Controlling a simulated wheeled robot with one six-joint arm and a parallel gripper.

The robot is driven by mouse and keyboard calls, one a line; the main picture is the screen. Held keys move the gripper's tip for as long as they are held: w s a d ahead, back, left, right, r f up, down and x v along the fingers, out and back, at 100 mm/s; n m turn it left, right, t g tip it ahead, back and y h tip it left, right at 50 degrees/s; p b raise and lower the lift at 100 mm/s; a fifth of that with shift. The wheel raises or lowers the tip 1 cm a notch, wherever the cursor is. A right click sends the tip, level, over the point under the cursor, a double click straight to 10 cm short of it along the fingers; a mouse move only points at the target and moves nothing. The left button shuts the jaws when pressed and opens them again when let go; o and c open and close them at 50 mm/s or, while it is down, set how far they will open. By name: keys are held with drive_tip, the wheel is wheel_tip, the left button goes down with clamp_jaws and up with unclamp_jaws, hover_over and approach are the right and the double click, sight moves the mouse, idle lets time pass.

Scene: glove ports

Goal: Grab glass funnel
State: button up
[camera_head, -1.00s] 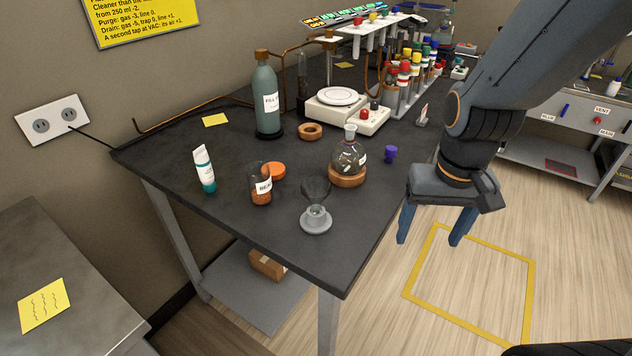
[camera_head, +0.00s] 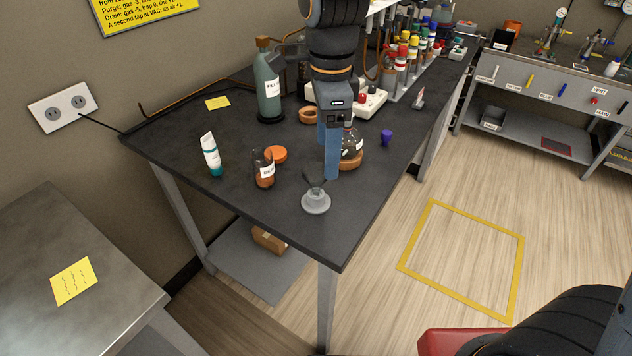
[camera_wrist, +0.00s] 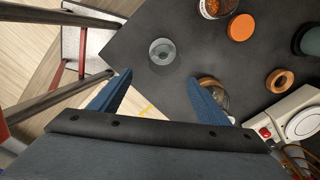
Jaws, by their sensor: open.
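The clear glass funnel (camera_head: 314,183) stands in a round grey holder (camera_head: 316,205) near the front corner of the black table, in the head view. In the wrist view the funnel (camera_wrist: 162,50) is seen from above as a round glassy shape, just beyond my fingertips and between their lines. My gripper (camera_head: 329,165) is open and empty, pointing down behind and slightly right of the funnel in the head view. In the wrist view my gripper's (camera_wrist: 160,77) two blue fingers are spread apart. The funnel's lower part is hidden in the holder.
A round flask (camera_head: 352,145) on a cork ring (camera_head: 349,161) stands close behind my fingers, partly hidden. A purple stopper (camera_head: 387,138) lies right. The table's front corner is bare.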

sight(317, 172)
drive_tip(key=shift+m, duration=0.7)
drive_tip(key=shift+w+a+f+p, duration=0.1)
drive_tip(key=shift+a+f+p, duration=0.25)
drive_tip(key=shift+f, duration=0.85)
drive_tip(key=shift+w+a+f+p, duration=0.1)
drive_tip(key=shift+a+f+p, duration=0.25)
drive_tip(key=shift+f, duration=0.85)
drive_tip(key=shift+a+f+p, duration=0.25)
drive_tip(key=shift+f+p, duration=0.1)
drive_tip(key=shift+f, duration=0.85)
drive_tip(key=c, duration=1.1)
drive_tip(key=shift+c, duration=0.2)
drive_tip(key=shift+r, duration=0.1)
